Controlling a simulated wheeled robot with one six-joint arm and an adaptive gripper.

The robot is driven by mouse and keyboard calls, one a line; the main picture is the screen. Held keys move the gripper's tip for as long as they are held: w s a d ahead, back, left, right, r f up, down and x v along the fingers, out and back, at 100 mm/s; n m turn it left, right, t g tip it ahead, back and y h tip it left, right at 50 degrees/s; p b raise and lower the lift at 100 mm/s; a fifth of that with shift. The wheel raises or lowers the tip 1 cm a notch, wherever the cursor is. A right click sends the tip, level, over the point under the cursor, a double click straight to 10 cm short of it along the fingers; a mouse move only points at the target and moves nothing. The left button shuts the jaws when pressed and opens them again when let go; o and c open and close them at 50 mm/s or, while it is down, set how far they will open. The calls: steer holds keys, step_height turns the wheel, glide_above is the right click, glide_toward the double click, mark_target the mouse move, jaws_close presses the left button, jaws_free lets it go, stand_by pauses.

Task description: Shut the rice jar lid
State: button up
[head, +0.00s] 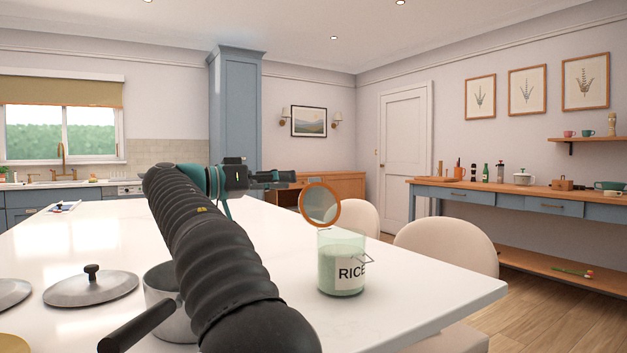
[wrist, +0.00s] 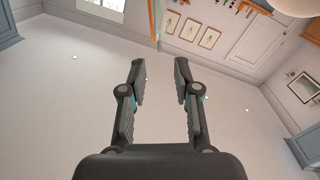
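The rice jar (head: 341,275) is a clear, greenish jar with a RICE label, standing upright on the white island near its right edge. Its round lid (head: 320,203), with an orange rim, stands open, raised above the jar's back left. A wire clasp (head: 367,258) sticks out at the jar's right. My gripper (head: 278,178) is to the left of the lid and a little above it in the picture, with no visible contact. In the wrist view my gripper (wrist: 159,66) has its fingers apart with nothing between them.
A grey pot (head: 163,295) sits behind my arm, with a metal pot lid (head: 91,287) to its left on the island (head: 420,290). Cream chairs (head: 447,245) stand beyond the island's edge. The countertop right of the jar is clear.

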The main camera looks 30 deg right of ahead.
mark_target(314, 179)
steer(key=d, duration=0.5)
steer(key=s+d, duration=0.1)
steer(key=d, duration=0.2)
jaws_close()
